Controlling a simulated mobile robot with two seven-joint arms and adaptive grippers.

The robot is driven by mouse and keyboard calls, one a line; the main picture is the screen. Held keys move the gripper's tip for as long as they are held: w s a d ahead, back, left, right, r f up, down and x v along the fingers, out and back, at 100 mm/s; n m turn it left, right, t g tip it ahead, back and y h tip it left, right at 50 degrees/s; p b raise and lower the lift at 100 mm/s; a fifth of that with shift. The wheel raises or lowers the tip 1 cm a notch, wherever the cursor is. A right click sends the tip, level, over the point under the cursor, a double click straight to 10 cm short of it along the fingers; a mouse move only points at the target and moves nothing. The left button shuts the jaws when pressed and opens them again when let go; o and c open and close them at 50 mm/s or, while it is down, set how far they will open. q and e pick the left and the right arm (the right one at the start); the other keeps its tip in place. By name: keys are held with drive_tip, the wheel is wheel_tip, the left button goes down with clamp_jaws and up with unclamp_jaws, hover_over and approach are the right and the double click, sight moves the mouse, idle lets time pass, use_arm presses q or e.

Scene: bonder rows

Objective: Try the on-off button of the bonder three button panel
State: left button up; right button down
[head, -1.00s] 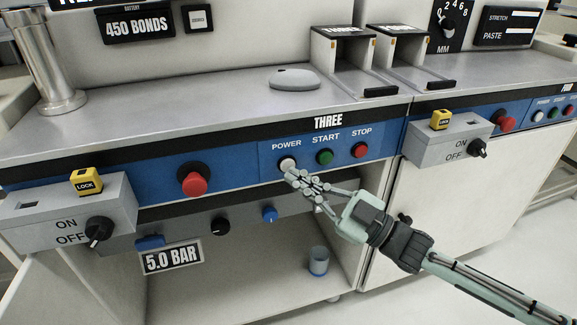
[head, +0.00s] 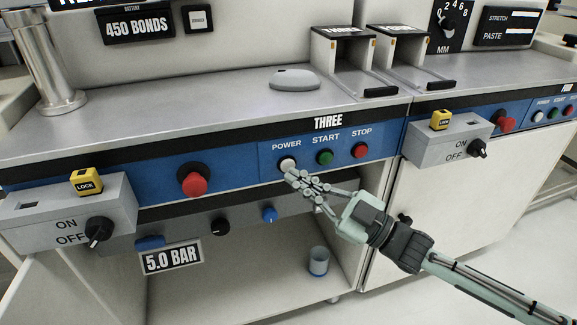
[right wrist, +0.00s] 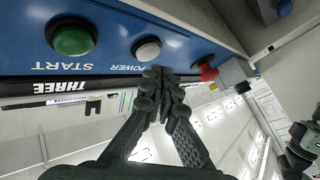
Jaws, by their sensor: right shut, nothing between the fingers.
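The blue panel (head: 267,167) labelled THREE carries a white POWER button (head: 287,164), a green START button (head: 324,157) and a red STOP button (head: 360,150). My right gripper (head: 291,176) is shut and empty, its fingertips just below the POWER button in the head view. In the right wrist view the fingertips (right wrist: 160,75) are close to the white button (right wrist: 147,48), with the green button (right wrist: 73,38) to the left. I cannot tell whether the fingertips touch the white button.
A red mushroom button (head: 193,181) and a grey ON/OFF switch box (head: 50,218) with a yellow lock (head: 86,182) are to the left. Another switch box (head: 440,146) is to the right. A cup (head: 318,262) stands on the open lower shelf.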

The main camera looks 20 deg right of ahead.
drive_tip(key=shift+w, duration=0.15)
drive_tip(key=shift+w, duration=0.3)
drive_tip(key=shift+w, duration=0.4)
idle(0.6)
idle(0.3)
drive_tip(key=shift+s, duration=0.15)
drive_tip(key=shift+s+p, duration=0.5)
drive_tip(key=shift+s, duration=0.2)
